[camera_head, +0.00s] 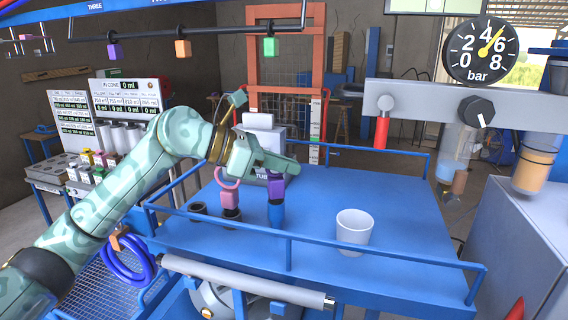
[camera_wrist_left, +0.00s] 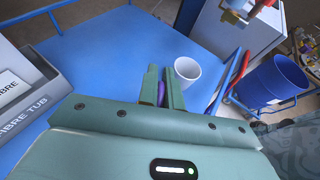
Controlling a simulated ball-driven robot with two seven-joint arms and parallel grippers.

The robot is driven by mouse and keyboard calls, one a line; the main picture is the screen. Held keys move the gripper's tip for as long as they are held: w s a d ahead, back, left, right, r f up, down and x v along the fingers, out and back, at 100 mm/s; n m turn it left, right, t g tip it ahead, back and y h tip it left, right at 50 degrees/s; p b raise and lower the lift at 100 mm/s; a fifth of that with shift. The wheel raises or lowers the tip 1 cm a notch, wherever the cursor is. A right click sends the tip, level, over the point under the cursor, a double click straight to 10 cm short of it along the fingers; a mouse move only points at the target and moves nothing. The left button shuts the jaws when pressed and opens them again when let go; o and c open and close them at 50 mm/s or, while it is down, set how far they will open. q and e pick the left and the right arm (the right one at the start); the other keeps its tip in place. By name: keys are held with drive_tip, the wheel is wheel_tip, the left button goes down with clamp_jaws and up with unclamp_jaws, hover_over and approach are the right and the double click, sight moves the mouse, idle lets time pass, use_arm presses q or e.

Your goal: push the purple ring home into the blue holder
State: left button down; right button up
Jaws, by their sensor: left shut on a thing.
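The purple ring (camera_head: 276,188) stands upright at the top of the blue holder (camera_head: 276,214) on the blue table. My left gripper (camera_head: 277,170) is just above the holder, with its jaws shut on the purple ring. The gripper hides the ring's upper part. From this angle I cannot tell how deep the ring sits in the holder. In the left wrist view, a sliver of the purple ring (camera_wrist_left: 161,93) shows between the two green fingers (camera_wrist_left: 162,88); the blue holder is hidden there. My right gripper is not in view.
A white cup (camera_head: 353,229) stands to the right. Blue rails (camera_head: 330,251) edge the table; its right side is clear.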

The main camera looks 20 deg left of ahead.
use_arm(q)
drive_tip(key=shift+f, duration=0.2)
drive_tip(key=c, duration=1.5)
unclamp_jaws()
drive_tip(key=shift+a+r, duration=0.1)
drive_tip(key=shift+s+a+r, duration=0.1)
drive_tip(key=shift+s+a, duration=0.05)
drive_tip(key=shift+a, duration=0.15)
drive_tip(key=b+v, duration=0.4)
drive_tip(key=v, duration=1.1)
drive_tip(key=shift+a, duration=0.15)
